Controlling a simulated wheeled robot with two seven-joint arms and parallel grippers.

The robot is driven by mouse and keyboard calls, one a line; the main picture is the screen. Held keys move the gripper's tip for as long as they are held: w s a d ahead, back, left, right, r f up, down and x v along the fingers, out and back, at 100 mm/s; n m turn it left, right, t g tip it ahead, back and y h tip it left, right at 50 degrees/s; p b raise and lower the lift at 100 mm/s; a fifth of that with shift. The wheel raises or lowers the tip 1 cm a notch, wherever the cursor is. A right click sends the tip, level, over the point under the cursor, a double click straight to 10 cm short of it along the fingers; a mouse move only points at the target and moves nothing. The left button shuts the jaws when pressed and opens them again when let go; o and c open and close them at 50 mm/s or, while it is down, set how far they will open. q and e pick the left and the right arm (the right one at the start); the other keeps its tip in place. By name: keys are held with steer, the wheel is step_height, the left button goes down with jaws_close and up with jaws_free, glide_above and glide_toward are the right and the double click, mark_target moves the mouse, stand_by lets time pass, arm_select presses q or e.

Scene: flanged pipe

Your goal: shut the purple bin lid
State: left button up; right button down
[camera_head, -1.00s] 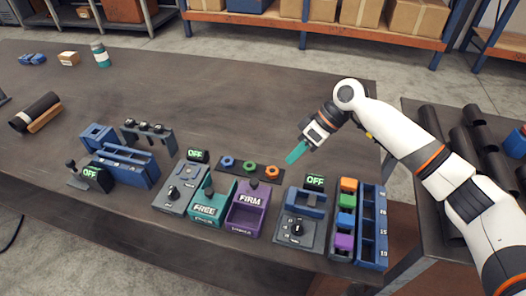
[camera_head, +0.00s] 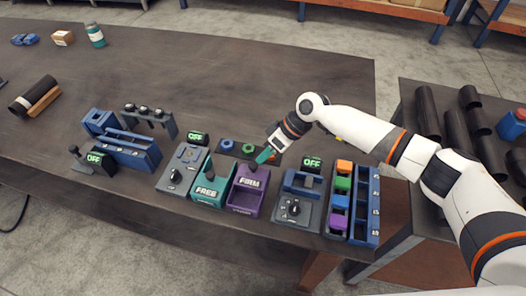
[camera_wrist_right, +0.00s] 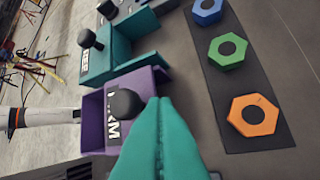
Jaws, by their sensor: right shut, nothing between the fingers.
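The purple bin (camera_head: 244,200) stands on the table's near side, with its lid (camera_head: 250,178) marked FIRM tilted up at the back and the bin's front open. In the right wrist view the purple lid (camera_wrist_right: 138,88) and its dark round knob (camera_wrist_right: 125,104) show close to my fingertips. My right gripper (camera_head: 263,157) is shut and empty, with its teal fingers at the back of the lid; they also show in the wrist view (camera_wrist_right: 160,102). I cannot tell whether they touch the knob or lid. My left gripper is not in view.
A dark strip with blue, green (camera_wrist_right: 228,50) and orange (camera_wrist_right: 253,115) hexagonal nuts lies behind the bins. A grey dial box (camera_head: 292,207) stands at right.

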mark_target(247, 187)
steer(key=shift+s+a, duration=0.15)
steer(key=shift+s, duration=0.1)
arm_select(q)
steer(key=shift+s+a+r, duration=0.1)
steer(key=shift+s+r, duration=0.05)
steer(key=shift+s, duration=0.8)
arm_select(e)
steer(key=shift+a+f, duration=0.1)
steer(key=s+p, duration=0.1)
steer(key=s, duration=0.1)
steer(key=s+a+p, duration=0.1)
steer(key=s, duration=0.1)
steer(key=s+p, duration=0.1)
steer(key=p, duration=0.1)
steer(key=shift+s+a+r, duration=0.2)
steer(key=shift+s+a, duration=0.35)
steer(key=shift+s, duration=0.15)
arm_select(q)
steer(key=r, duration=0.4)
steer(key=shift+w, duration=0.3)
arm_select(e)
steer(key=shift+f, duration=0.25)
